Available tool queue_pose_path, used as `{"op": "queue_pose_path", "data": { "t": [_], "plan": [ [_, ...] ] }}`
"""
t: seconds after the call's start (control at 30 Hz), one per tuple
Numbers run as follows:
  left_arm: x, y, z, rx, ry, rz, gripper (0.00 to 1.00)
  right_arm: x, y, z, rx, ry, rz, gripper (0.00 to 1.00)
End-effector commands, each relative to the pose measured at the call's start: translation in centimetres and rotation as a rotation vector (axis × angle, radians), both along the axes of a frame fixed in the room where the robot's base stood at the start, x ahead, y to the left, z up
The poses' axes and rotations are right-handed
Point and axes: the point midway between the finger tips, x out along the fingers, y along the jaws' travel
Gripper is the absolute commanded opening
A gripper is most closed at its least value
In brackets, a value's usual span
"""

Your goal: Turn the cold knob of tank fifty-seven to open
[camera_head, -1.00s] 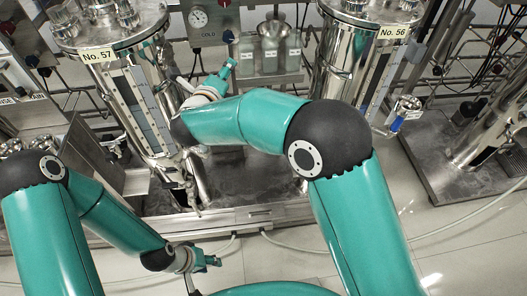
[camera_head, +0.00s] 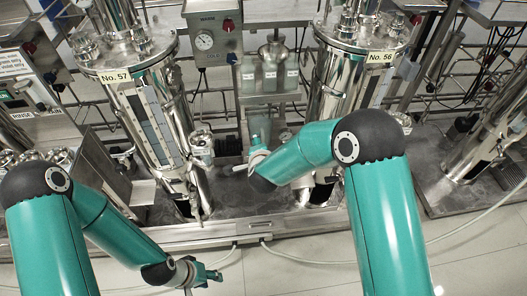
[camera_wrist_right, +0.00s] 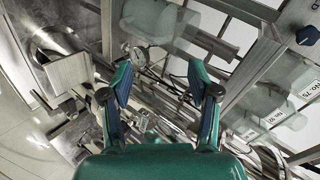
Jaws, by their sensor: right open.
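Tank fifty-seven (camera_head: 152,110) is the steel vessel with the "No. 57" label at the left of the head view. A grey gauge box (camera_head: 212,42) stands to its right, with a red knob (camera_head: 229,26) above and a dark blue knob (camera_head: 231,58) below. The box's lettering is too small to read now. My right gripper (camera_head: 256,128) is below and right of this box, apart from the knobs. In the right wrist view it (camera_wrist_right: 158,72) is open and empty. My left gripper (camera_head: 211,274) is low at the front, away from the tanks; its finger gap is unclear.
Tank fifty-six (camera_head: 345,95) stands right of my right gripper. A steel shelf (camera_head: 272,97) with several bottles is behind the gripper. Another panel (camera_head: 35,75) with knobs is at far left. A dark round knob (camera_wrist_right: 307,35) shows upper right in the wrist view. Hoses cross the front floor.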

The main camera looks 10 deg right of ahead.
Motion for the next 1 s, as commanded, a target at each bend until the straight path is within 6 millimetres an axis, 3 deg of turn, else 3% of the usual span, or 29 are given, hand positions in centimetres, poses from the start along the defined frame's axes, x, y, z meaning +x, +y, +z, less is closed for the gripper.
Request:
{"op": "queue_pose_path", "data": {
  "t": [0.27, 0.77, 0.87, 1.0],
  "plan": [
    [0.0, 0.0, 0.4, 0.000, 0.000, 0.000, 0.40, -1.3, -0.7, -1.6, -0.049, 0.056, 0.065, 0.61],
    [0.0, 0.0, 0.4, 0.000, 0.000, 0.000, 0.40, -1.4, -0.7, -1.7, -0.043, 0.058, 0.063, 0.61],
    [0.0, 0.0, 0.4, 0.000, 0.000, 0.000, 0.40, -1.9, 0.0, -2.4, -0.001, 0.095, 0.073, 0.61],
    [0.0, 0.0, 0.4, 0.000, 0.000, 0.000, 0.40, -3.7, 3.6, -3.9, 0.071, 0.199, 0.227, 0.61]
  ]
}}
